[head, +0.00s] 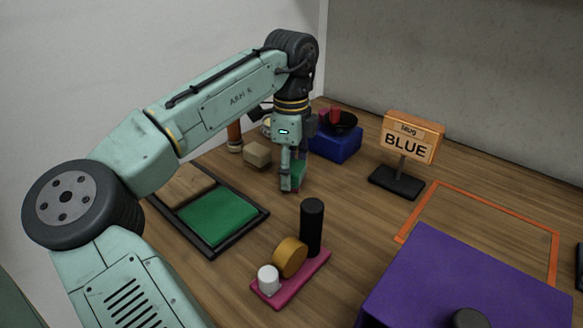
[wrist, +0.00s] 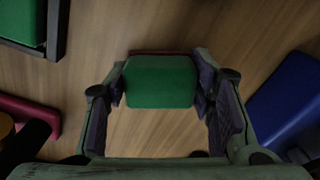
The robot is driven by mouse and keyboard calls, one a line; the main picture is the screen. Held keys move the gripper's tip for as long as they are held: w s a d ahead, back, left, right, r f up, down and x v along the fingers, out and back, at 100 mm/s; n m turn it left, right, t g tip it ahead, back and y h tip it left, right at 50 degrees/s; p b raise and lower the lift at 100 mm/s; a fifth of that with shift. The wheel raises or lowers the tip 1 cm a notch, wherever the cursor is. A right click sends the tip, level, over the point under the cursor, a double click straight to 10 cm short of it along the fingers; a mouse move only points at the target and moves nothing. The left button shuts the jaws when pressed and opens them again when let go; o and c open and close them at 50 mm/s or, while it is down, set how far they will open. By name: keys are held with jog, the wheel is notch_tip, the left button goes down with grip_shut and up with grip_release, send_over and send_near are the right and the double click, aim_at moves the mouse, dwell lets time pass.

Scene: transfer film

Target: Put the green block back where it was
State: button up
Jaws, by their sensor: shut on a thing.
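My gripper (head: 291,183) is shut on the green block (wrist: 160,82), which sits between the two finger pads in the wrist view. In the head view only a sliver of the green block (head: 299,172) shows beside the fingers. A thin red edge shows along the block's far side in the wrist view. The block is low over the bare wood table; I cannot tell whether it touches it. A black-framed tray (head: 238,236) lies left of the gripper, with a green panel (head: 218,218) and a wood-coloured panel (head: 185,186).
A blue box (head: 335,143) with a dark bowl and red pieces stands behind. A beige block (head: 257,155) is behind left. A pink base (head: 300,278) with upright pieces stands in front.

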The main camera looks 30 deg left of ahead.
jog(key=shift+f, duration=0.1)
jog(key=o, duration=1.1)
notch_tip(320, 180, up, 12)
